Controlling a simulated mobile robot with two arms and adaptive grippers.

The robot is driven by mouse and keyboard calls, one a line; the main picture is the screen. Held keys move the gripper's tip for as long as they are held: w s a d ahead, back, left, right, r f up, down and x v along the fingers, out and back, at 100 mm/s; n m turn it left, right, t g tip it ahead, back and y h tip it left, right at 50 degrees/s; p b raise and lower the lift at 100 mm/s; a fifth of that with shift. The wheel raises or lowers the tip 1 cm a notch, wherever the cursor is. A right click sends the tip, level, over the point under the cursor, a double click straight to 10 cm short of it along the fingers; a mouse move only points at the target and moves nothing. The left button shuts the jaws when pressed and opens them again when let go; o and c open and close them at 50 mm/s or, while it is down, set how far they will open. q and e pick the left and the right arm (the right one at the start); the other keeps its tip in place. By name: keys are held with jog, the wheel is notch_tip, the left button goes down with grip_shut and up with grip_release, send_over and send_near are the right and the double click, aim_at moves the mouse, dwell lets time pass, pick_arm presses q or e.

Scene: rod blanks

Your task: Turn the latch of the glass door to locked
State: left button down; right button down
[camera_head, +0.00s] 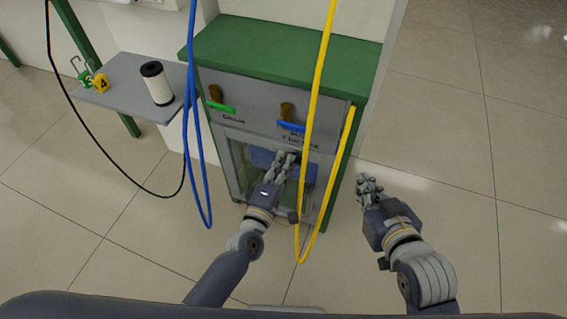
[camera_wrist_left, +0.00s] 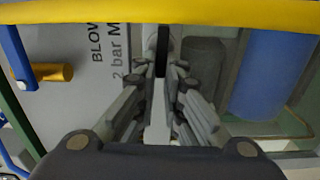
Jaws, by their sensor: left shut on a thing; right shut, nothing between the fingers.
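The glass door (camera_head: 237,165) is in the lower front of the green-topped cabinet, with a blue shape visible behind it. In the left wrist view a blue cylinder (camera_wrist_left: 268,75) shows through the glass. My left gripper (camera_head: 285,158) is at the top of the door and hides most of the latch in the head view. In the left wrist view its fingers (camera_wrist_left: 162,88) are closed around the latch (camera_wrist_left: 162,52), a dark bar with pale metal beside it. Whether the latch stands at locked is not readable. My right gripper (camera_head: 367,184) is shut and empty, right of the cabinet.
A yellow hose (camera_head: 318,85) hangs in front of the cabinet close to my left gripper and crosses the top of the wrist view. A blue hose (camera_head: 190,90) hangs at the left. Green (camera_head: 222,107) and blue (camera_head: 291,126) valve handles sit above the door. A side shelf (camera_head: 125,95) holds a filter cartridge (camera_head: 157,83).

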jog(key=shift+w+a+r, duration=0.1)
jog(key=shift+w+r, duration=0.1)
jog(key=shift+r, duration=0.1)
pick_arm(q)
jog(key=c, duration=1.7)
grip_release()
jog(key=shift+s+f, duration=0.1)
jog(key=v, duration=1.2)
